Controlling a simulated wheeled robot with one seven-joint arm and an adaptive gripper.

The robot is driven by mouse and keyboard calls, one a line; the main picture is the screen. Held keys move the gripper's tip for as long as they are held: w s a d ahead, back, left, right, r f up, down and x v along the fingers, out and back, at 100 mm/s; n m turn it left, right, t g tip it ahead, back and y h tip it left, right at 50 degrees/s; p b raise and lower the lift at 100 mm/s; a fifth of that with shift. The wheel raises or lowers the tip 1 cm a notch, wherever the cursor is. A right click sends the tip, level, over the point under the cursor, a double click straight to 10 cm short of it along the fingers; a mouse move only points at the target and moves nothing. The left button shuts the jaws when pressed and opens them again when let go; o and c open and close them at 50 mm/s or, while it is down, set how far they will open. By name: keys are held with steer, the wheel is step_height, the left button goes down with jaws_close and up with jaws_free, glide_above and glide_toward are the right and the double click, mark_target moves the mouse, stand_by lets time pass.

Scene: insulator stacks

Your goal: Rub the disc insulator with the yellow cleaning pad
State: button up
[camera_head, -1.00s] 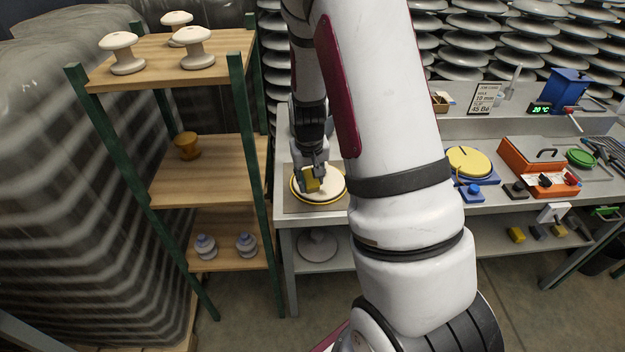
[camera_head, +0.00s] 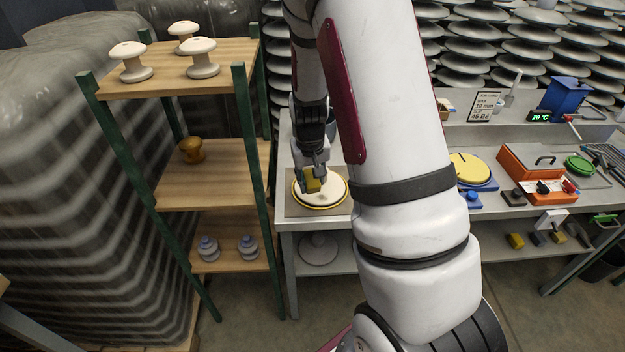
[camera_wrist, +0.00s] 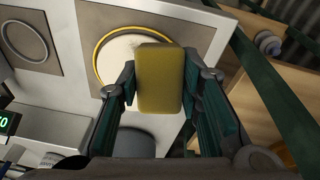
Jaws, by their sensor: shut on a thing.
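The disc insulator (camera_head: 328,194) is a cream disc with a yellow rim, lying flat at the left end of the workbench. It also shows in the wrist view (camera_wrist: 112,62), partly covered by the pad. My gripper (camera_head: 313,178) is over the left part of the disc. It is shut on the yellow cleaning pad (camera_wrist: 160,80), with one finger on each side. In the head view the pad (camera_head: 312,185) is at or just above the disc's top face; I cannot tell whether it touches.
A wooden shelf rack (camera_head: 205,185) with green posts stands close to the left of the bench, holding white, brown and grey insulators. A yellow disc on a blue base (camera_head: 470,168) and an orange toolbox (camera_head: 530,170) are on the bench at right.

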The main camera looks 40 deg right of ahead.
steer(key=shift+f, duration=0.1)
steer(key=b, duration=0.4)
glide_above(322, 199)
steer(key=a, duration=0.3)
steer(key=shift+w+a+f, duration=0.1)
steer(key=shift+w+f, duration=0.1)
steer(key=shift+f, duration=1.4)
steer(key=shift+w+a+f, duration=0.1)
steer(key=shift+w+f, duration=0.1)
steer(key=shift+f, duration=1.35)
steer(key=shift+w+d+f+b, duration=0.1)
steer(key=shift+w+f+b, duration=0.05)
steer(key=shift+f+b, duration=0.3)
steer(key=shift+w+d+f+b, duration=0.15)
steer(key=shift+f+b, duration=0.2)
steer(key=shift+f, duration=0.2)
